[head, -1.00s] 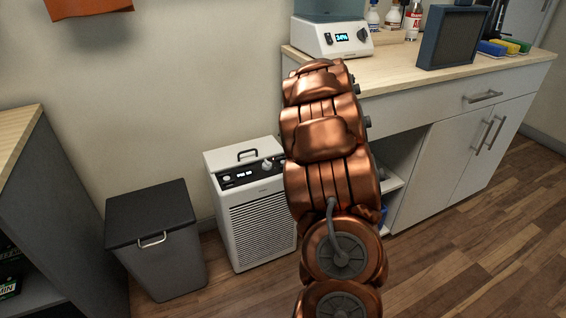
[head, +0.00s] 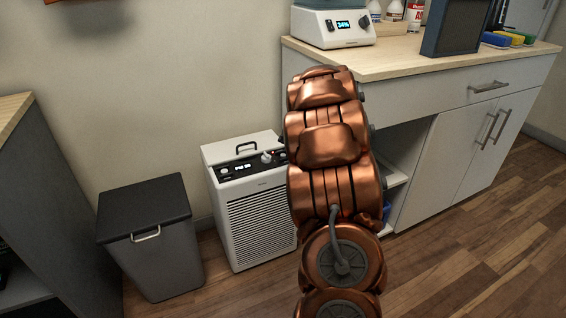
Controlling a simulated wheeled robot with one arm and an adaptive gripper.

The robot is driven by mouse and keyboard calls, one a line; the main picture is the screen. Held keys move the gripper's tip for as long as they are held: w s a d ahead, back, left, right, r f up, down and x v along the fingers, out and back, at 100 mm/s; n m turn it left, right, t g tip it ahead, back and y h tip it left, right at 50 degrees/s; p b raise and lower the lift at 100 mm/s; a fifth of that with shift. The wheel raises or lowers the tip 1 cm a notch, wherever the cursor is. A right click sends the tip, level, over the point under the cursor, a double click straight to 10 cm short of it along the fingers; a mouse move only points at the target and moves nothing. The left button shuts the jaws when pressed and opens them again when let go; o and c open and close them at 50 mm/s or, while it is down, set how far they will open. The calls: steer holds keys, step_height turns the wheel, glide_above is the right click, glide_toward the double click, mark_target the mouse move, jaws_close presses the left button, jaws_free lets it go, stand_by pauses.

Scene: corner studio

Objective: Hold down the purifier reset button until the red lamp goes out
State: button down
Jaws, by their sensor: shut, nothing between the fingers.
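A white floor unit with a grille front, which looks like the purifier (head: 262,215), stands against the wall. Its sloped black control panel (head: 238,168) has a small lit display, a pale knob (head: 268,157) and small round controls. I cannot make out which control is the reset button, and no lit red lamp shows. My copper arm rises in front of the purifier's right edge and hides part of it. My gripper is not visible; the arm's far end is hidden behind its own links.
A dark lidded bin (head: 150,235) stands left of the purifier, with a grey shelf unit (head: 40,210) further left. A counter (head: 400,58) on the right carries a white device (head: 330,28) reading 34%, a dark framed panel (head: 452,28), bottles and sponges. Wood floor is clear at lower right.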

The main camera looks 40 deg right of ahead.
mark_target(284, 156)
steer(key=shift+f+b, duration=0.75)
steer(key=shift+f, duration=0.85)
steer(key=shift+f, duration=0.1)
steer(key=shift+f, duration=0.3)
steer(key=shift+f+b, duration=0.35)
steer(key=shift+f, duration=0.05)
stand_by(1.5)
stand_by(1.3)
steer(key=shift+r+p, duration=0.85)
steer(key=shift+p, duration=0.05)
step_height(284, 156, up, 5)
steer(key=p, duration=0.5)
stand_by(0.4)
